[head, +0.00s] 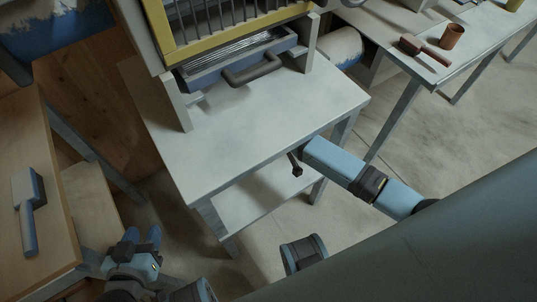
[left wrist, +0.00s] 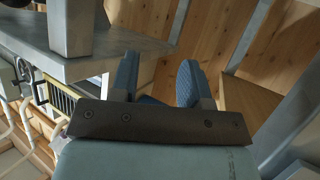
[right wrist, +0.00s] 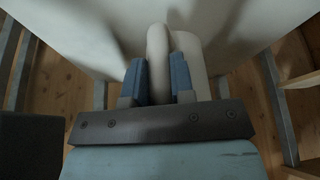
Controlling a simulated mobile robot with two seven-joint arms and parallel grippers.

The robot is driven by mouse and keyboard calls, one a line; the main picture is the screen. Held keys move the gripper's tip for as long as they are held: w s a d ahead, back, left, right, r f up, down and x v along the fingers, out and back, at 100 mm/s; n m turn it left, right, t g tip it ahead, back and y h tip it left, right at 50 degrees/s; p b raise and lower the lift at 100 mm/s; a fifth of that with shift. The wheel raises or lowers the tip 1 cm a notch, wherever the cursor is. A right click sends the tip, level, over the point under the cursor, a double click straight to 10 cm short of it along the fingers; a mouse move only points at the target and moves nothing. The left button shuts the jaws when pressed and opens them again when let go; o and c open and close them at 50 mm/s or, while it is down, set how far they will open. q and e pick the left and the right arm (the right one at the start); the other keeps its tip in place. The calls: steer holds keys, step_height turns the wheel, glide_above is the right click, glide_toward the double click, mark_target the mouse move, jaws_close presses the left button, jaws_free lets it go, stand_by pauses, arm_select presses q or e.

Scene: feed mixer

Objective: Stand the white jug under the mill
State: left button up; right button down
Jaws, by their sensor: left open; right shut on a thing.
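The mill (head: 243,34), with a yellow front frame and upright bars, stands at the back of a pale table (head: 255,125). My right arm reaches the table's front right edge, but its fingers are not clear in the head view. In the right wrist view my right gripper (right wrist: 160,78) is shut on a pale, rounded, handle-like part, which looks like that of the white jug (right wrist: 193,52). Most of the jug is hidden, and I cannot make it out in the head view. My left gripper (head: 142,240) is open and empty, low and left of the table.
A blue tray with a dark handle (head: 252,68) sits under the mill's front. A brush-like tool (head: 28,205) lies on the left bench. A brown cup (head: 451,36) and a small tool (head: 424,50) are on the right bench. The table's front is clear.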

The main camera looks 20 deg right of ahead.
steer(key=shift+w+a, duration=0.1)
steer(key=shift+w, duration=0.2)
steer(key=b+x, duration=0.2)
steer(key=x, duration=0.1)
steer(key=shift+s+f, duration=0.2)
steer(key=shift+f, duration=0.2)
steer(key=shift+r, duration=0.1)
arm_select(q)
steer(key=r, duration=0.1)
steer(key=w+d+r+t, duration=0.1)
steer(key=r+h, duration=0.1)
steer(key=shift+w+d+r+t, duration=0.1)
steer(key=shift+w+d+t, duration=0.2)
steer(key=shift+d+t, duration=0.1)
arm_select(e)
steer(key=c, duration=1)
jaws_free()
